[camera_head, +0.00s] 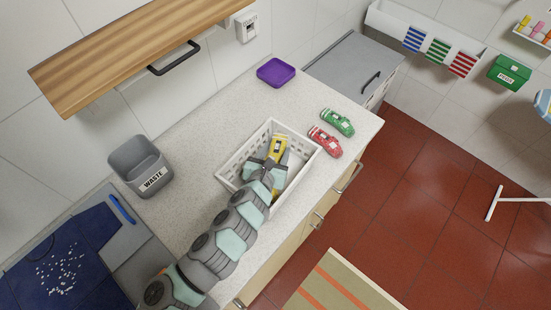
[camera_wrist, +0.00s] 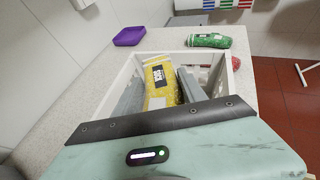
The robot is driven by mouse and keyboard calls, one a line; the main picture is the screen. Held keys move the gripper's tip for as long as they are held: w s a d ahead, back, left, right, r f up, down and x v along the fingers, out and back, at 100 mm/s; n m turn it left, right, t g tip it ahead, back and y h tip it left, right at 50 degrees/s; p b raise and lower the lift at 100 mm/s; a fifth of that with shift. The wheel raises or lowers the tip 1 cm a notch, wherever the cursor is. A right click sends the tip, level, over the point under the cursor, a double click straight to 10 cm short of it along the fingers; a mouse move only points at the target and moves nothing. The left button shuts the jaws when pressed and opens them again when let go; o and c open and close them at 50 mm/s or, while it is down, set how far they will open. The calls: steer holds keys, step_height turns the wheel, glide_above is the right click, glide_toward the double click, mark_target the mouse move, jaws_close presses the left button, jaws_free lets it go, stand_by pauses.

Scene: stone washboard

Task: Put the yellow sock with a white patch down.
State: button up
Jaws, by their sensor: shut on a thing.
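The yellow sock with a white patch (camera_head: 278,147) is between the fingers of my gripper (camera_head: 273,162), which is shut on it. In the wrist view the sock (camera_wrist: 160,80) shows yellow with a dark-marked white patch, between the two grey fingers. The sock and fingers are over or inside a white slotted basket (camera_head: 232,169) on the counter. The basket's rim also shows in the wrist view (camera_wrist: 190,56). I cannot tell whether the sock touches the basket floor. My gripper hides part of the sock and basket.
A red sock (camera_head: 325,142) and a green sock (camera_head: 338,122) lie on the speckled counter (camera_head: 205,135) right of the basket. A purple tray (camera_head: 276,72) is at the back, and a grey waste bin (camera_head: 140,167) stands left. A wooden shelf (camera_head: 130,55) overhangs the back.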

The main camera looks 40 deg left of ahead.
mark_target(275, 159)
steer(key=shift+f, duration=1.75)
steer(key=shift+f+b, duration=0.65)
steer(key=o, duration=1.3)
steer(key=shift+o, duration=0.2)
steer(key=shift+r+p, duration=0.55)
steer(key=shift+r, duration=0.15)
steer(key=shift+s+r, duration=0.15)
steer(key=shift+s, duration=0.15)
steer(key=p+v, duration=0.3)
steer(key=v, duration=0.8)
steer(key=shift+s+d, duration=0.15)
